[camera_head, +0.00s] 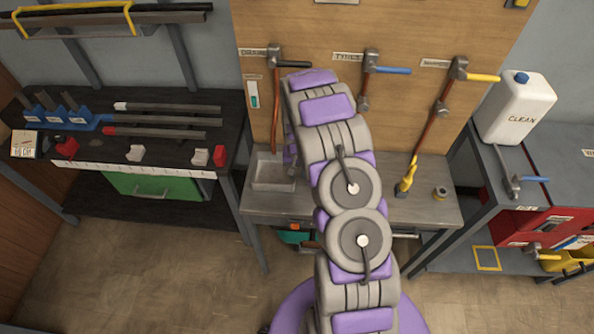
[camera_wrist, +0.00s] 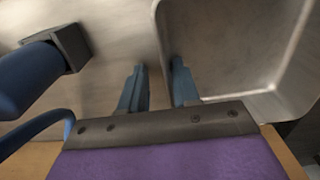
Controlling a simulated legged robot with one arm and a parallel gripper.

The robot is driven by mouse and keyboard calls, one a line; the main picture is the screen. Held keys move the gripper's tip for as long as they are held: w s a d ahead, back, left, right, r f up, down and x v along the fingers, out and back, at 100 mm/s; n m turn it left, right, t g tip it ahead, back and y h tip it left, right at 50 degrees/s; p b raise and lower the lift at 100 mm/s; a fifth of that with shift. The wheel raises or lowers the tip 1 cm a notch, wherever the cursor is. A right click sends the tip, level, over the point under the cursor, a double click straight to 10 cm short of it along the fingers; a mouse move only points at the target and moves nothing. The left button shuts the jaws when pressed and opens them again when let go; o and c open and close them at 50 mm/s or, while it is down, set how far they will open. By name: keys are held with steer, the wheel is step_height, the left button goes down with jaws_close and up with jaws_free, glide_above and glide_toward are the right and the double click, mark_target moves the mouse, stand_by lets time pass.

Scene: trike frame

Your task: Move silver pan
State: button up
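The silver pan (camera_head: 272,172) is a shallow grey rectangular tray on the left end of the grey workbench, below the wooden board. In the wrist view the pan (camera_wrist: 245,50) fills the upper right, with its rounded corner and inner wall showing. My gripper (camera_wrist: 158,85) has two blue-grey fingers with a clear gap between them. The left finger is outside the pan and the right finger overlaps its near-left wall, so the rim appears to lie between them. I cannot tell whether they touch it. In the head view my arm hides the gripper.
Hoses and taps hang on the wooden board (camera_head: 300,30) behind. In the wrist view a blue rounded thing with a dark block (camera_wrist: 45,65) is close on the left.

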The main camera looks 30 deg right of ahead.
steer(key=shift+o, duration=0.3)
steer(key=shift+a, duration=0.35)
steer(key=shift+r, duration=0.1)
step_height(320, 180, up, 17)
steer(key=p, duration=0.2)
steer(key=shift+r, duration=0.1)
stand_by(0.4)
steer(key=s+a+r+n, duration=0.3)
steer(key=s+a+r, duration=0.9)
steer(key=s+r, duration=0.3)
steer(key=s+a+r+n+g, duration=0.1)
steer(key=s+a, duration=0.2)
steer(key=s, duration=0.8)
steer(key=s+a+r+n, duration=0.1)
steer(key=s+a+n, duration=0.1)
steer(key=s, duration=0.9)
steer(key=shift+s+a+r+g, duration=0.25)
steer(key=shift+a+r+g, duration=0.15)
steer(key=shift+a, duration=0.15)
